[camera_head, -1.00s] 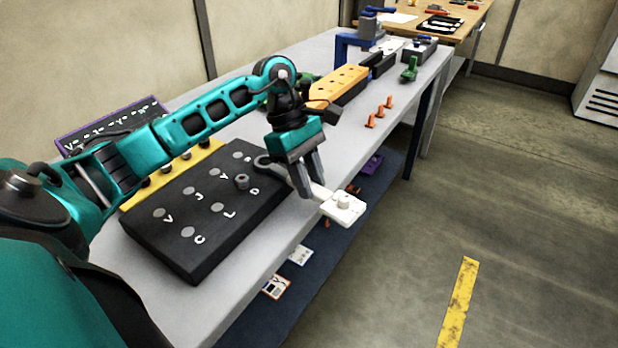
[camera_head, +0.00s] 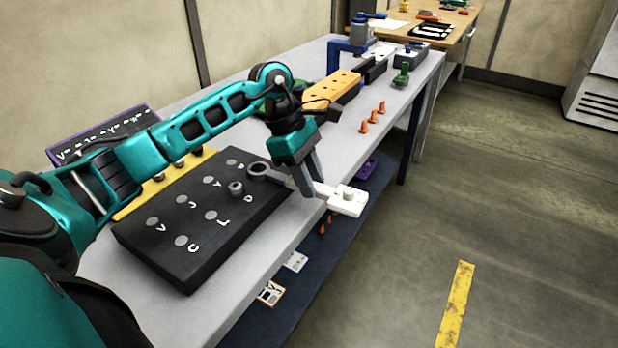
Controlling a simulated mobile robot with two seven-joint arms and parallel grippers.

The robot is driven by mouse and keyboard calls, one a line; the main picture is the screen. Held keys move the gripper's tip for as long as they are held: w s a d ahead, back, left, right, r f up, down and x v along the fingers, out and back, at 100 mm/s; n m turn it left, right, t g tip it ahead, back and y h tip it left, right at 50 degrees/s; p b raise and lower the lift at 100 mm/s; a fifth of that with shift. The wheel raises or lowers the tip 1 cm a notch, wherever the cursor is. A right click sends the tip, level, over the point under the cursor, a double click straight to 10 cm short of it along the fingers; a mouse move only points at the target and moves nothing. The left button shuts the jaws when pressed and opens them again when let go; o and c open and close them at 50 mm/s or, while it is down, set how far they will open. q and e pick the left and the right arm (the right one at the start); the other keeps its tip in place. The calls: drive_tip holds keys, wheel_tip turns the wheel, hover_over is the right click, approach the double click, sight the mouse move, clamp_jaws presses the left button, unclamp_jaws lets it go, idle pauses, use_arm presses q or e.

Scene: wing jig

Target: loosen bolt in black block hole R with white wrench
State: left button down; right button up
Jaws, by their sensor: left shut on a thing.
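The white wrench (camera_head: 347,201) has a pale handle with a blocky end and a grey ring end (camera_head: 258,171). My left gripper (camera_head: 313,191) is shut on the wrench's handle, past the right edge of the black block (camera_head: 165,262). The ring end lies over the block's near row, beside the hole marked D. Whether it surrounds a bolt there I cannot tell. The label of the hole under it is hidden. A grey bolt (camera_head: 236,188) stands upright in the hole marked D. The mark at the far row's last hole is too small to read. My right gripper is not in view.
A yellow strip (camera_head: 128,208) and a dark lettered panel (camera_head: 100,134) lie behind the block. An orange block (camera_head: 333,90), orange pegs (camera_head: 364,127) and a green piece (camera_head: 402,75) stand farther along the grey table (camera_head: 300,222). The floor at right is open.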

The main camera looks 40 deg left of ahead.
use_arm(q)
drive_tip(key=shift+w+a+r+n+t, duration=0.15)
drive_tip(key=shift+w+n+t, duration=0.1)
drive_tip(key=shift+w+n, duration=0.4)
drive_tip(key=shift+w+a+r+n+t, duration=0.15)
drive_tip(key=shift+w+n+t, duration=0.1)
drive_tip(key=shift+w+n, duration=0.35)
drive_tip(key=shift+w+a+n+t+y, duration=0.2)
drive_tip(key=shift+w+a+n, duration=0.1)
drive_tip(key=shift+w+n, duration=0.3)
drive_tip(key=shift+w+a+n+t+y, duration=0.2)
drive_tip(key=shift+w+a+n, duration=0.1)
drive_tip(key=shift+w+n, duration=0.2)
drive_tip(key=shift+r, duration=0.1)
drive_tip(key=shift+w+a+r+n+t+y+p, duration=0.1)
drive_tip(key=shift+w+a+n+t+y+p, duration=0.25)
drive_tip(key=shift+w+a+n, duration=0.55)
drive_tip(key=shift+s+d, duration=0.15)
drive_tip(key=shift+d, duration=0.1)
